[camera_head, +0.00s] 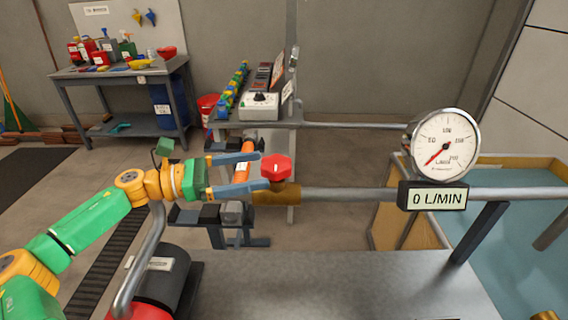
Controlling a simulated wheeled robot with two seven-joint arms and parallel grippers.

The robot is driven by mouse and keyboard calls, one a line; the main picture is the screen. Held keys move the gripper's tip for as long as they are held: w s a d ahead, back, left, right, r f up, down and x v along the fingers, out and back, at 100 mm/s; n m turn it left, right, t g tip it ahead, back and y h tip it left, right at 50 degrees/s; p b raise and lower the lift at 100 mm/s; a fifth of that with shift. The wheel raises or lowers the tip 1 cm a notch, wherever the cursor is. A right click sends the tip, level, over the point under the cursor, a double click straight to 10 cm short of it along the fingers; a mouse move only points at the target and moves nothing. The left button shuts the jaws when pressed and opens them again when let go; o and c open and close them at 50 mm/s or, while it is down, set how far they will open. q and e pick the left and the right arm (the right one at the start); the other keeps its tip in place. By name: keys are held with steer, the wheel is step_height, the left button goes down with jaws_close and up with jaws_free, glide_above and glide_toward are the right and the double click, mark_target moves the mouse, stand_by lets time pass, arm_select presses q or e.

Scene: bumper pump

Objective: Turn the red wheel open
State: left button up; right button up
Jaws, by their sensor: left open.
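The red wheel (276,167) is a small lobed knob on top of a brass valve (277,193) in the horizontal pipe. My left gripper (262,171) comes in from the left, level with the wheel. Its two blue fingers are spread apart, with the tips close to the wheel's left side. I cannot tell whether a fingertip touches it. The round gauge (444,145) has its red needle pointing to the lower left. The display (432,198) below it reads 0 L/MIN. My right gripper is not in view.
A grey pipe (345,194) runs right from the valve towards a water tank (528,262). A dark pump motor (163,275) stands at the lower left. A bench with a control box (259,106) stands behind. A workbench (120,71) is at the back left.

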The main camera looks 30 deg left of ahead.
mark_target(271, 162)
arm_select(q)
steer(key=shift+w+d+r, duration=0.25)
steer(key=p+x, duration=0.2)
steer(key=x, duration=0.1)
steer(key=shift+w+d, duration=0.15)
steer(key=shift+d, duration=0.1)
steer(key=shift+w+d+f+p, duration=0.2)
steer(key=shift+w+d+p, duration=0.2)
steer(key=shift+d, duration=0.05)
steer(key=shift+c, duration=0.6)
steer(key=c, duration=1.1)
